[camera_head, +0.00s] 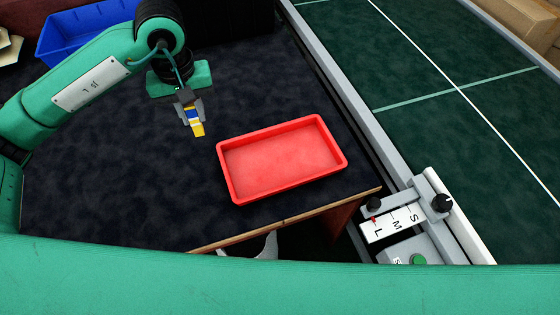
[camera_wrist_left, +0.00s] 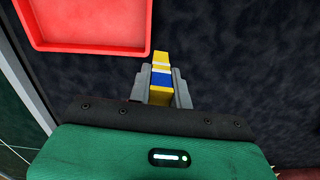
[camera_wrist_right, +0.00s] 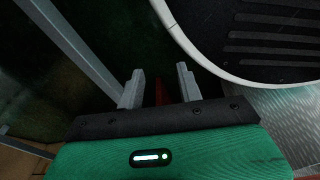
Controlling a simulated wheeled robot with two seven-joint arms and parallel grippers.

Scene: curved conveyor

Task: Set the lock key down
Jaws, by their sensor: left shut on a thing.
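The lock key (camera_head: 196,127) is a small yellow piece with blue and white bands. My left gripper (camera_head: 190,112) is shut on it, left of the red tray, and the key's yellow end points down toward the dark table. In the left wrist view the key (camera_wrist_left: 161,78) sits between the two grey fingers (camera_wrist_left: 160,85), its end sticking out past them. I cannot tell its exact height over the table. My right gripper (camera_wrist_right: 160,85) shows only in the right wrist view. Its fingers are apart with nothing held between them.
An empty red tray (camera_head: 229,180) lies on the dark table (camera_head: 100,205). A blue bin (camera_head: 85,32) stands at the back left. A green conveyor (camera_head: 440,90) runs along the right, with a control panel marked S, M, L (camera_head: 395,224). The table left of the tray is clear.

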